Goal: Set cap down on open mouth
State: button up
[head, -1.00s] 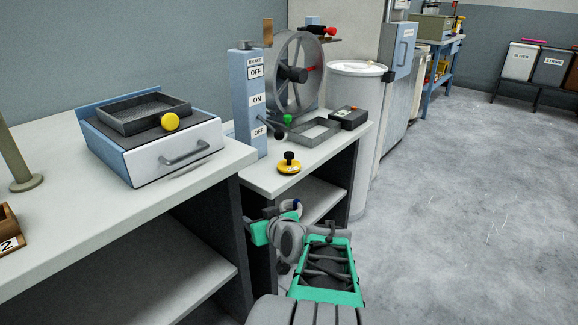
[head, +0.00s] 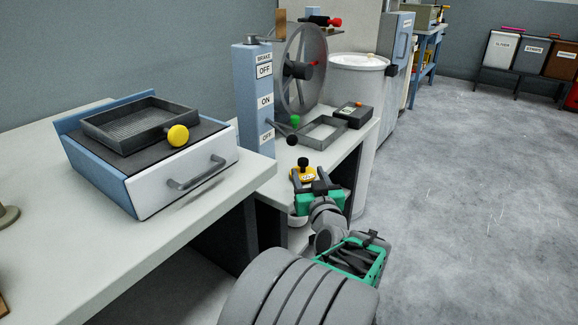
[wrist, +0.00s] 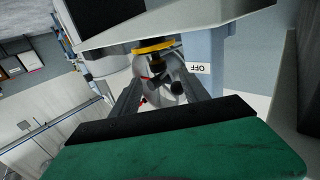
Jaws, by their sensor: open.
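A yellow disc-shaped cap with a black knob (head: 303,170) lies on the lower bench, near its front edge. My gripper (head: 315,184) is open and empty, at the cap's near side in the head view, with dark fingers partly covering it. In the wrist view the picture is upside down: the yellow cap (wrist: 152,47) shows just beyond my open fingers (wrist: 160,82), its knob pointing down in the picture between their lines. I cannot tell whether a finger touches the knob. No open mouth is clearly identifiable; a tall white drum (head: 358,95) with a pale top stands behind the bench.
A blue-grey switch post (head: 252,100) and large handwheel (head: 304,72) stand behind the cap. An empty grey frame (head: 323,132) and black box (head: 354,115) lie on the lower bench (head: 290,155). The higher bench at left bears a drawer unit (head: 190,178). The floor at right is clear.

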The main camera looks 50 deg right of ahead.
aim_at(304, 163)
jog(key=b+x, duration=0.1)
jog(key=x, duration=0.7)
jog(key=shift+s, duration=0.15)
grip_shut()
dwell(0.3)
